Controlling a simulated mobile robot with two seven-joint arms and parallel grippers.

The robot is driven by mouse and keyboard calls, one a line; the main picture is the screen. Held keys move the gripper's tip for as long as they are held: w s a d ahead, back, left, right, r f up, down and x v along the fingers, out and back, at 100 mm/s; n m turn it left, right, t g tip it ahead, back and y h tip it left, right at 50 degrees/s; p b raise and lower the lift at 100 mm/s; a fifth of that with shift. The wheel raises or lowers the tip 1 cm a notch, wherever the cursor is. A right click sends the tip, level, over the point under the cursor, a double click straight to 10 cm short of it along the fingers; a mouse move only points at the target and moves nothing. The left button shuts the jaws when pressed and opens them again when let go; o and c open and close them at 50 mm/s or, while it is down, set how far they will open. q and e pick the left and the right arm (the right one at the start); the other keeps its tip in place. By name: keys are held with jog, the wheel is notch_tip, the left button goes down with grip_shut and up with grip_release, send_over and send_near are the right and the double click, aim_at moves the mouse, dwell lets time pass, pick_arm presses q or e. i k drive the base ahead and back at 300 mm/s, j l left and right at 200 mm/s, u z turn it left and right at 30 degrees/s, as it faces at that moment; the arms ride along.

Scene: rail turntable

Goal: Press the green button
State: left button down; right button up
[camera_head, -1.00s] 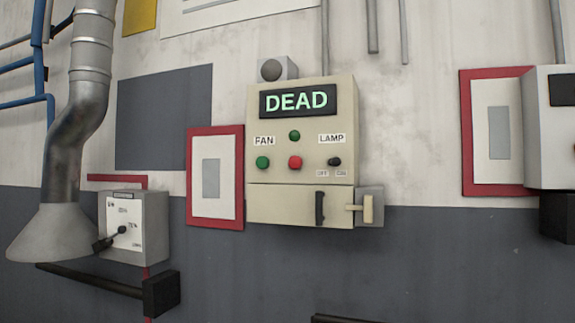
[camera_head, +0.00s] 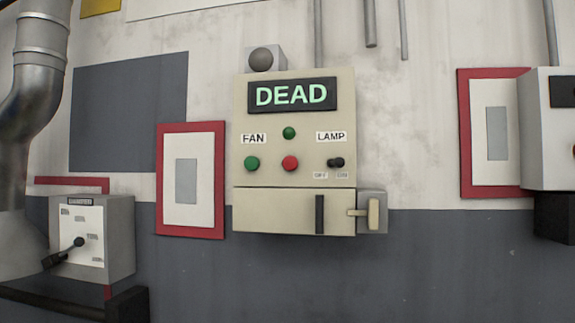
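A beige control box (camera_head: 295,210) hangs on the wall near the middle of the head view. Its display (camera_head: 292,95) reads "DEAD" in green letters. A green button (camera_head: 251,163) sits under the FAN label, with a red button (camera_head: 290,163) to its right. A black switch (camera_head: 336,162) is under the LAMP label, above the OFF and ON marks. Neither of my grippers is in view.
A lever (camera_head: 373,213) is on the box's lower right side. A grey box with a dial lever (camera_head: 92,235) is at lower left, near a metal duct (camera_head: 35,60). Red-framed panels (camera_head: 190,180) flank the beige box. Another grey box (camera_head: 550,120) is at the right edge.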

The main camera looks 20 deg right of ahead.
aim_at(250, 163)
jog(key=i+j+z, duration=0.15)
jog(key=z, duration=0.35)
jog(key=j+z, duration=0.25)
jog(key=z, duration=0.2)
jog(key=i+j+z, duration=0.1)
jog(key=j+z, duration=0.15)
jog(key=z, duration=0.25)
jog(key=j+z, duration=0.25)
jog(key=z, duration=0.2)
jog(key=j+z, duration=0.5)
